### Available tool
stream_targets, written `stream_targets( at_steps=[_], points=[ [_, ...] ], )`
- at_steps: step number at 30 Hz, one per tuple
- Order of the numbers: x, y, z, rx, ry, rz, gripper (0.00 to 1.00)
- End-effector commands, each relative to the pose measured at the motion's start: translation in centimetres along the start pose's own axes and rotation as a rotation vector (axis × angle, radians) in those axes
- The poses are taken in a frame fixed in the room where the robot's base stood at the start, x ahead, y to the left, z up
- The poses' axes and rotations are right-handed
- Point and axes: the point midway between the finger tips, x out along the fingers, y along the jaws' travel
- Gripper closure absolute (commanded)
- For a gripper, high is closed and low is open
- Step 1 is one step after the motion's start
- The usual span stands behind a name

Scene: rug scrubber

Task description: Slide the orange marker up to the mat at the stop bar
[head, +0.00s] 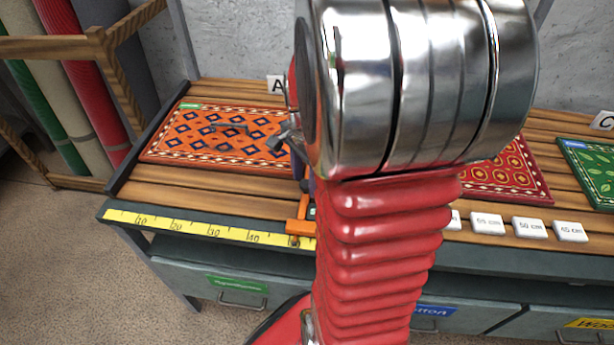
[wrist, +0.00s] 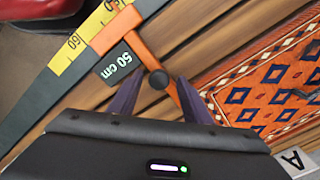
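The orange marker (head: 299,228) sits on the yellow ruler at the table's front edge, near a dark "50 cm" label in the wrist view (wrist: 116,66). The orange patterned mat (head: 215,141) lies to the left on the slats, against or close to the dark stop bar (head: 150,135) at the table's left end. My gripper (wrist: 160,72) is open, its purple fingers on either side of the knob with gaps showing. In the head view my arm mostly hides it.
The yellow ruler (head: 190,226) runs along the front edge. A red mat (head: 505,172) and a green mat (head: 592,170) lie to the right. White centimetre tiles (head: 529,228) line the front right. Rolled rugs (head: 95,100) stand in a rack at left. Slats before the orange mat are clear.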

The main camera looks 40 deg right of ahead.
Motion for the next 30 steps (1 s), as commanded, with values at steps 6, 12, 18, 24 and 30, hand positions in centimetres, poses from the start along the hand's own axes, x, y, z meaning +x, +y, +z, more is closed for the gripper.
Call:
stream_targets(
  at_steps=[6, 12, 18, 24, 30],
  points=[
    [-0.03, -0.01, 0.00, 0.000, 0.000, 0.000, 0.72],
    [-0.04, -0.02, -0.02, 0.000, 0.000, -0.001, 0.86],
    [-0.06, -0.30, 0.20, -0.001, 0.001, -0.002, 0.90],
    [-0.08, -0.78, 0.63, 0.001, 0.001, -0.003, 0.90],
    [-0.09, -0.80, 0.59, 0.001, 0.002, -0.004, 0.72]
  ],
)
